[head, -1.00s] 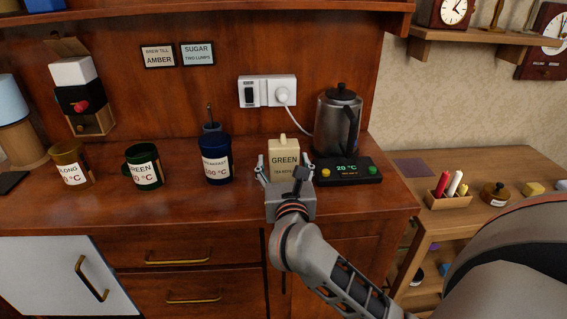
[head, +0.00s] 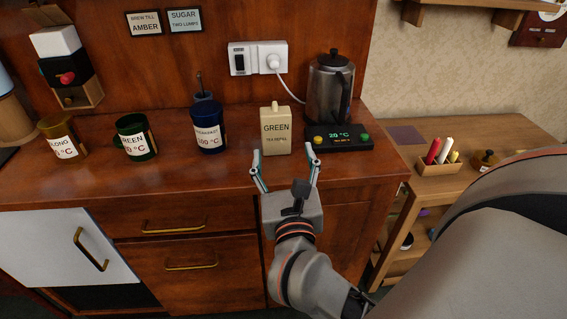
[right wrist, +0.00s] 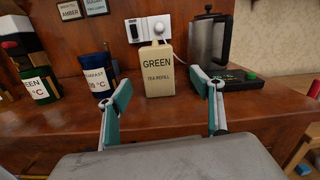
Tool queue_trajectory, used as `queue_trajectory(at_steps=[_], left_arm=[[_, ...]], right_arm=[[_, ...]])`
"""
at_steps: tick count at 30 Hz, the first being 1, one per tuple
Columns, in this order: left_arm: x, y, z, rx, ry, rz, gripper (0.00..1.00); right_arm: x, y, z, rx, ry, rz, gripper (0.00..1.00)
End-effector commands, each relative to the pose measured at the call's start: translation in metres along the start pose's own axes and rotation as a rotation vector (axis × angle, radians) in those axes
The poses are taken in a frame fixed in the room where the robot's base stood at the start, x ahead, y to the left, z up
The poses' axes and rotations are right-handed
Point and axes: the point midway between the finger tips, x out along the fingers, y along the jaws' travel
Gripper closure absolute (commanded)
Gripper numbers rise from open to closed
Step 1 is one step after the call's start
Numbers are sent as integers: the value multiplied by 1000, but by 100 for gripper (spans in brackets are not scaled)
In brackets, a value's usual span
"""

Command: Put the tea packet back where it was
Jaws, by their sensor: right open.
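The tea packet (head: 275,132) is a cream block labelled GREEN, TEA REFILL. It stands upright on the wooden counter, between the dark blue mug and the kettle base. It also shows in the right wrist view (right wrist: 158,72), straight ahead beyond the fingers. My right gripper (head: 284,158) is open and empty, in front of the packet at the counter's front edge, with a gap to it. In the right wrist view its two fingers (right wrist: 166,90) are spread wide, with nothing between them. My left gripper is not in view.
A blue mug (head: 208,138), a green mug (head: 135,140) and an olive mug (head: 64,139) stand left of the packet. The kettle (head: 328,88) stands at its right, behind a lit control base (head: 338,140). A lower side table (head: 476,200) is at the right.

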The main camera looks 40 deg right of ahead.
Motion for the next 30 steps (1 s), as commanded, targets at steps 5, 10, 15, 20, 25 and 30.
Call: queue_trajectory(at_steps=[5, 10, 15, 20, 25, 30], left_arm=[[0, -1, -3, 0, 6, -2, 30], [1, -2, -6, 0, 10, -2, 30], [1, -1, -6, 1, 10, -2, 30], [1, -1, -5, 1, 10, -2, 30], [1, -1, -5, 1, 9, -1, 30], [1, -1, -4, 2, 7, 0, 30]], right_arm=[[-14, 0, 25, -500, -273, -40, 34], [-54, 52, 14, -1194, -586, 5, 34], [-105, 111, -82, -1907, -877, 184, 34], [-152, 114, -214, -2488, -1133, 460, 34], [-186, 75, -311, 2695, 1253, -693, 34], [-198, 48, -349, 2497, 1178, -729, 34]])
